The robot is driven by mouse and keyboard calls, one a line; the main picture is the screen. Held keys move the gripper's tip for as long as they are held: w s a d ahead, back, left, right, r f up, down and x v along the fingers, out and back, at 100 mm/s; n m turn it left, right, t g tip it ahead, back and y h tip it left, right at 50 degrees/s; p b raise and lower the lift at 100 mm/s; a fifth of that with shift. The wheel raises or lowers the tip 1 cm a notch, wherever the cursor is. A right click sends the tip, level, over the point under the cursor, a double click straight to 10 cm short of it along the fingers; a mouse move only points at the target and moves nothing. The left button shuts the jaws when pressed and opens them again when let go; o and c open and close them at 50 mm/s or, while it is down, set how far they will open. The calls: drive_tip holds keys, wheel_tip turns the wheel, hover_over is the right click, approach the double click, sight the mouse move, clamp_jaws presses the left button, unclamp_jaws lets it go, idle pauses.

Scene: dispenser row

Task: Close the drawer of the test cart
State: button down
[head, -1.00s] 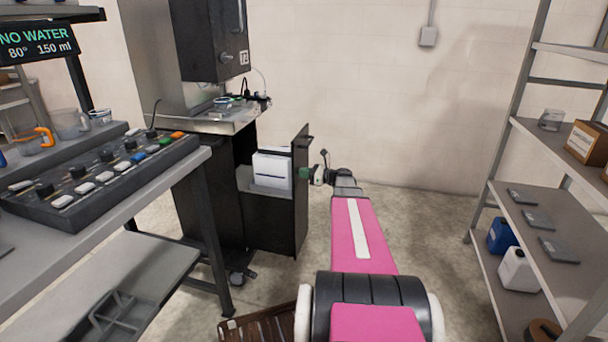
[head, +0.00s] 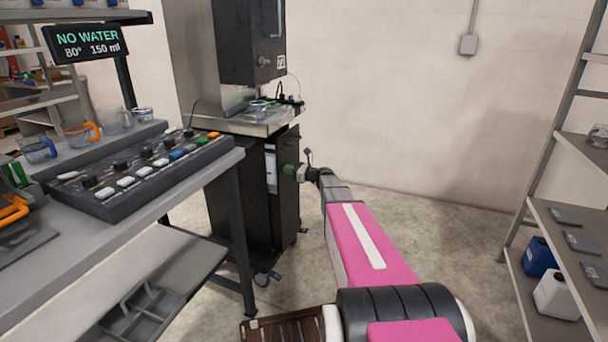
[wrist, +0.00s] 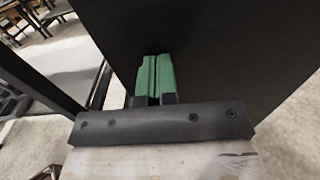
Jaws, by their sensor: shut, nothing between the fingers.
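The test cart (head: 228,190) is a black cabinet under a steel-topped dispenser stand, left of centre in the head view. Its drawer (head: 288,190) has a tall black front panel, now close to the cart body, with a narrow gap where a strip of white contents shows. I cannot tell if it is fully seated. My gripper (head: 289,170), with green fingertips, is at the right side of the drawer front. In the wrist view the green fingers (wrist: 155,78) are together, empty, and point at the dark panel (wrist: 210,50), apparently against it.
A grey bench (head: 200,180) with a button panel (head: 140,165) stands at left. A display reads NO WATER (head: 88,42). A shelf rack (head: 570,220) with jugs is at right. Floor between cart and rack is clear.

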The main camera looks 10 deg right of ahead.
drive_tip(key=x, duration=0.6)
drive_tip(key=shift+w+a, duration=0.15)
drive_tip(key=shift+w, duration=0.05)
drive_tip(key=shift+w+r, duration=0.1)
drive_tip(key=shift+s+d, duration=0.25)
drive_tip(key=shift+s, duration=0.1)
drive_tip(key=v, duration=1.3)
drive_tip(key=s+a+f+n+g+h, duration=0.35)
drive_tip(key=s+a+f+n, duration=0.2)
drive_tip(key=s, duration=0.35)
drive_tip(key=s+a+f+n+g+h, duration=0.2)
drive_tip(key=s+a+f+n+g, duration=0.2)
drive_tip(key=s+n, duration=0.35)
drive_tip(key=s+d+f+n+g+h, duration=0.1)
drive_tip(key=s+n+h, duration=0.3)
drive_tip(key=s+n, duration=0.2)
drive_tip(key=s+d+f+n+g+h, duration=0.1)
drive_tip(key=s+n+h, duration=0.4)
drive_tip(key=s, duration=0.6)
drive_tip(key=shift+s+d+f+n+g, duration=0.35)
drive_tip(key=shift+d+f+n+g, duration=0.05)
drive_tip(key=shift+f+n+g, duration=0.2)
